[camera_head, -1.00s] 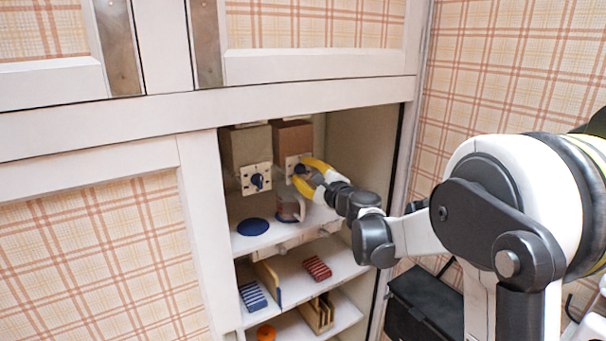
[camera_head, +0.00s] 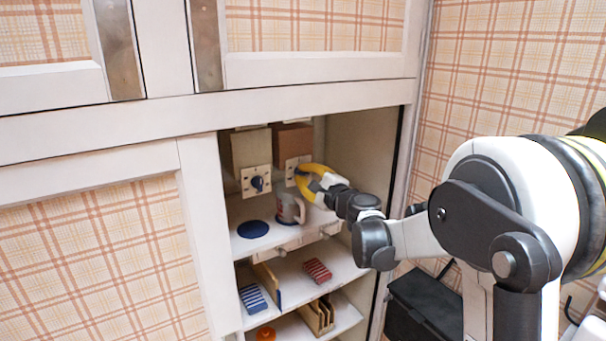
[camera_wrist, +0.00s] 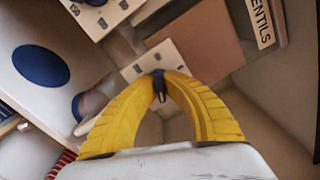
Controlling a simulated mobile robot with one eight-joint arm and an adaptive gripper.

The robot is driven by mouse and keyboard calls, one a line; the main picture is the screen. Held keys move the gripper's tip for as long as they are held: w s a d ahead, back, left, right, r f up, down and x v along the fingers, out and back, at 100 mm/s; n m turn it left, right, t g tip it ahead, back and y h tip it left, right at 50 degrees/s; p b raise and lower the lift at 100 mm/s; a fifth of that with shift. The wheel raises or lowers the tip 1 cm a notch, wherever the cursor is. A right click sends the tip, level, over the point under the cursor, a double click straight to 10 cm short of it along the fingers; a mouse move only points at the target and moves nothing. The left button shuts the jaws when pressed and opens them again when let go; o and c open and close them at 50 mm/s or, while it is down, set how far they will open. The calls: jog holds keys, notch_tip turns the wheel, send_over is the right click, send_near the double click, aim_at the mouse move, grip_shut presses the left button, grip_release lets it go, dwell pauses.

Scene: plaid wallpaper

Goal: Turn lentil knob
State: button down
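The lentil dispenser (camera_head: 292,138) is the brown box on the right under the cabinet top; its "LENTILS" label (camera_wrist: 262,20) shows in the wrist view. Its pale front plate (camera_wrist: 172,57) carries the small dark lentil knob (camera_wrist: 160,86). My gripper (camera_wrist: 160,80) has yellow fingers that come together at this knob, one on each side, and look shut on it. In the head view my gripper (camera_head: 300,172) reaches the plate from the right and hides most of the knob.
A second dispenser (camera_head: 250,148) with a dark knob (camera_head: 257,183) stands close on the left. A mug (camera_head: 291,208) stands below the lentil dispenser, near a blue disc (camera_head: 253,229). Lower shelves hold a red block (camera_head: 317,270) and a blue striped block (camera_head: 252,298).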

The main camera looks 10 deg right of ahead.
jog(key=n, duration=0.6)
jog(key=shift+p, duration=0.4)
jog(key=n, duration=0.6)
jog(key=shift+r+n, duration=0.1)
jog(key=shift+n, duration=0.2)
jog(key=n, duration=0.5)
jog(key=shift+p, duration=0.4)
jog(key=n, duration=0.4)
jog(key=shift+n, duration=0.5)
jog(key=c, duration=1.5)
grip_release()
